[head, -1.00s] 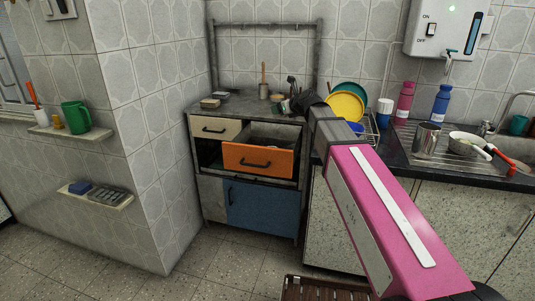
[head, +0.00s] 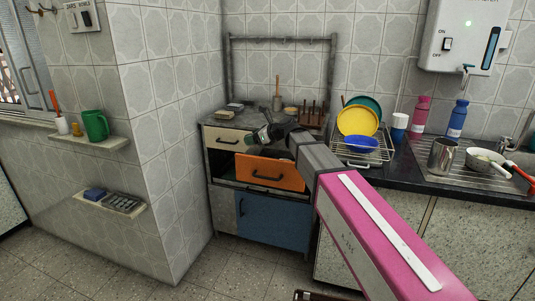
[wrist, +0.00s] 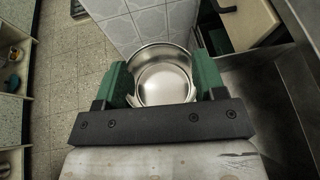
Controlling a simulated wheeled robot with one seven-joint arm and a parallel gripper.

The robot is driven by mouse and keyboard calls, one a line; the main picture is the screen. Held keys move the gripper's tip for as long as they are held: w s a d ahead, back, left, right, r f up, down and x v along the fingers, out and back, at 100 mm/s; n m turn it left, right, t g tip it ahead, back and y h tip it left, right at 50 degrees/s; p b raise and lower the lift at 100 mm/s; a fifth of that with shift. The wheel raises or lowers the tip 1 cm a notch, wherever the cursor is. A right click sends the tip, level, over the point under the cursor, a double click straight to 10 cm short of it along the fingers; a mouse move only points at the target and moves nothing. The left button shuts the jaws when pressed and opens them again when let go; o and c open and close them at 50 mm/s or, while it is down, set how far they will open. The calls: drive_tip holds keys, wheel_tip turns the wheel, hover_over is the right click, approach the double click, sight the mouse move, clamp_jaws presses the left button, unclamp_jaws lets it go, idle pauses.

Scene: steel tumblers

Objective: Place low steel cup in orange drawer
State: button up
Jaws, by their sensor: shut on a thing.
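The low steel cup (wrist: 163,82) is round, shiny and empty, seen from above in the wrist view. My gripper (wrist: 162,84) is shut on it, with a green finger on each side. In the head view my gripper (head: 262,137) is above the back of the orange drawer (head: 270,173), near the cabinet top's front edge. I cannot clearly make out the cup in the head view.
A cream drawer (head: 229,140) is above left, beside my gripper. The cabinet top holds a pestle (head: 277,95) and small items. To the right are a dish rack (head: 362,150) with plates and a blue bowl, and a taller steel tumbler (head: 441,156). A tiled wall corner stands left.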

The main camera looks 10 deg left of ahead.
drive_tip(key=shift+w+d+f, duration=0.55)
drive_tip(key=shift+d+f, duration=0.2)
drive_tip(key=shift+f, duration=0.45)
drive_tip(key=shift+w+d+f, duration=0.55)
drive_tip(key=shift+d+f, duration=0.2)
drive_tip(key=shift+f, duration=0.5)
drive_tip(key=shift+w+d+f, duration=0.55)
drive_tip(key=shift+d+f, duration=0.2)
drive_tip(key=shift+f, duration=0.45)
drive_tip(key=shift+f, duration=0.6)
drive_tip(key=o, duration=0.9)
drive_tip(key=shift+r, duration=0.45)
drive_tip(key=v, duration=1.2)
drive_tip(key=shift+r, duration=0.15)
